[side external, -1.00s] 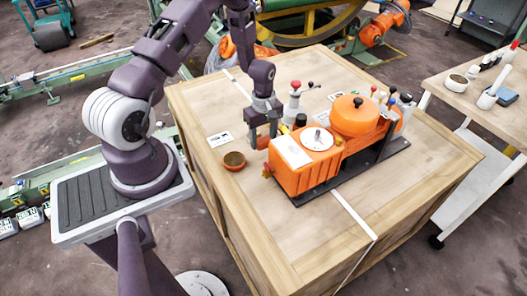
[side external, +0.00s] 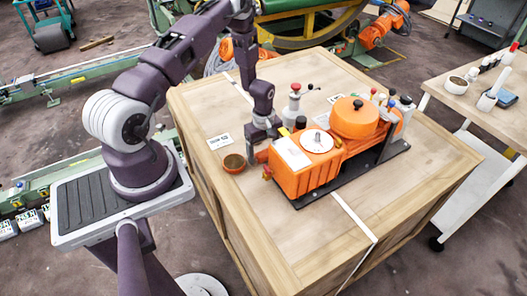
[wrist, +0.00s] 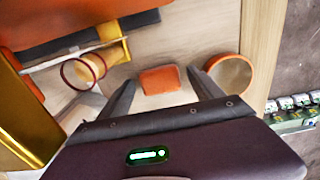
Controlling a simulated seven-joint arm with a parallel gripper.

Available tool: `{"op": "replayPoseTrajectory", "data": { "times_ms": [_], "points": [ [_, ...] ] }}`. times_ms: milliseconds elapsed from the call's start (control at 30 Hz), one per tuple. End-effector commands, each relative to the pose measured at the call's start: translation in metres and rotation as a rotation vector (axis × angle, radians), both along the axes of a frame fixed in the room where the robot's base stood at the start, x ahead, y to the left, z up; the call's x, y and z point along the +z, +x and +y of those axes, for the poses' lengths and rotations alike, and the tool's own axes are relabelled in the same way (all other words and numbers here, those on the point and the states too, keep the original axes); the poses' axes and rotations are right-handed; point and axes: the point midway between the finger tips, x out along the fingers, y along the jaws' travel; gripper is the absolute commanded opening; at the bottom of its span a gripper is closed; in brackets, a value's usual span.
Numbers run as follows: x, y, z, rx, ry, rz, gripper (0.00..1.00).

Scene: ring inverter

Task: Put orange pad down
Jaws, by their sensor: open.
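The orange pad (wrist: 160,79) is a small block with rounded corners. In the wrist view it lies on the light wooden top (wrist: 178,30) between the two fingers of my gripper (wrist: 163,81). The fingers are spread, with a visible gap on each side of the pad. In the side view my gripper (side external: 262,147) is low over the table, between a small round bowl and the orange machine (side external: 305,178). The pad is mostly hidden there by the fingers and the machine.
The small orange-rimmed bowl (side external: 234,163) stands close beside one finger; it also shows in the wrist view (wrist: 230,74). The machine's near end is close on the other side. A white label card (side external: 220,141) lies behind the bowl. The table's front is clear.

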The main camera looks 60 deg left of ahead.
Motion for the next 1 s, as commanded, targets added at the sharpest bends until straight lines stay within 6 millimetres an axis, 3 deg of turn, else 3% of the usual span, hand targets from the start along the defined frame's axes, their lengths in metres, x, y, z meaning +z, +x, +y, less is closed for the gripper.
{"op": "replayPoseTrajectory", "data": {
  "times_ms": [167,500,767,867,1000],
  "points": [
    [0.01,0.001,0.0,0.0,0.001,-0.001,0.75],
    [0.094,0.001,0.0,0.0,0.002,-0.004,0.75],
    [0.132,0.002,-0.003,-0.026,0.006,-0.01,0.75],
    [0.181,0.009,-0.019,-0.159,0.031,-0.052,0.75],
    [0.286,-0.005,-0.069,-0.503,0.097,-0.142,0.75]
  ]
}}
